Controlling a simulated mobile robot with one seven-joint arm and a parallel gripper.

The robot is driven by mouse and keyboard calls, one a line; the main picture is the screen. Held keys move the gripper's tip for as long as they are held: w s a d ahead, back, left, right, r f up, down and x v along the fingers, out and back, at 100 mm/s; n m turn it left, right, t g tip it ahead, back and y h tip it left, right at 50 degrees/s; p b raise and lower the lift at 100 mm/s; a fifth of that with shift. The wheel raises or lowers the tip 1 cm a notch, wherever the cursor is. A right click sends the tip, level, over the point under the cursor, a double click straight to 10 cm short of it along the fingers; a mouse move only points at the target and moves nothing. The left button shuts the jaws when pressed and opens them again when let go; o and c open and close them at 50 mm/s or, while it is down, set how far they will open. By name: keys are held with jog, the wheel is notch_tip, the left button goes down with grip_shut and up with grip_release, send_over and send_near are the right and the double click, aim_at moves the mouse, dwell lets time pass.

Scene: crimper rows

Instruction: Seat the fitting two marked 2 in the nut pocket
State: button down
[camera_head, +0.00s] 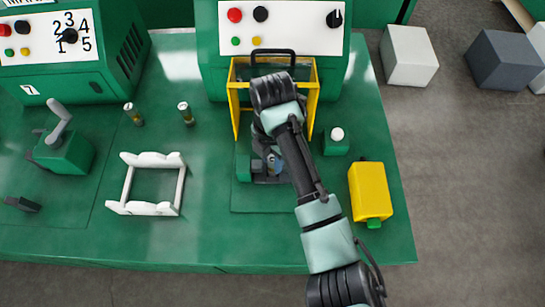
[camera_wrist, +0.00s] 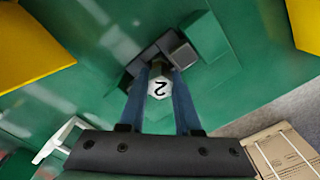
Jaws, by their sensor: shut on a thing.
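The fitting two (camera_wrist: 158,89) shows in the wrist view as a pale hexagonal end with a black 2. My gripper (camera_wrist: 160,78) has its two blue fingers shut on it, one on each side. The dark grey blocks of what looks like the nut pocket (camera_wrist: 183,53) lie just beyond the fingertips. I cannot tell whether the fitting is inside the pocket or above it. In the head view my gripper (camera_head: 271,165) is low over the green machine's dark fixture (camera_head: 258,170), and my arm hides most of it; the fitting cannot be made out there.
A yellow guard frame (camera_head: 234,105) surrounds my wrist area. A white rack (camera_head: 124,188) and two small cylinders (camera_head: 186,113) are left. The bench front is clear.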

aim_at(272, 158)
jog(key=c, duration=0.6)
grip_release()
jog(key=shift+f, duration=0.1)
notch_tip(272, 158, up, 12)
jog(key=p, duration=0.2)
jog(key=shift+r, duration=0.2)
jog(key=shift+w, duration=0.1)
